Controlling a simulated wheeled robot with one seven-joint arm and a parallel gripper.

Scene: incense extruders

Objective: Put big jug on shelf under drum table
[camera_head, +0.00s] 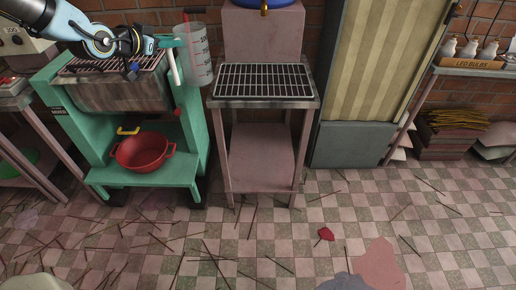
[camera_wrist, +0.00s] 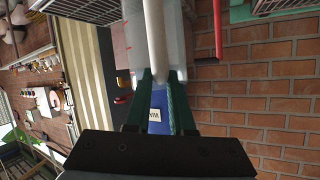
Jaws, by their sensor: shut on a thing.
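The big jug (camera_head: 195,58) is clear, with measuring marks and a pale handle. My gripper (camera_head: 165,44) is shut on this handle, and the jug hangs nearly upright in the air at the upper right of the green table. In the wrist view the gripper's dark green fingers (camera_wrist: 158,95) close around the handle, with the clear jug (camera_wrist: 175,35) beyond. The green table (camera_head: 198,130) holds a metal drum (camera_head: 120,93) under a grate.
A pinkish stand (camera_head: 262,160) with a grill top (camera_head: 264,83) stands right of the green table, with a narrow gap between. A striped yellow cabinet (camera_head: 370,70) is farther right. Thin sticks lie scattered over the checkered floor. A brick wall runs behind.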

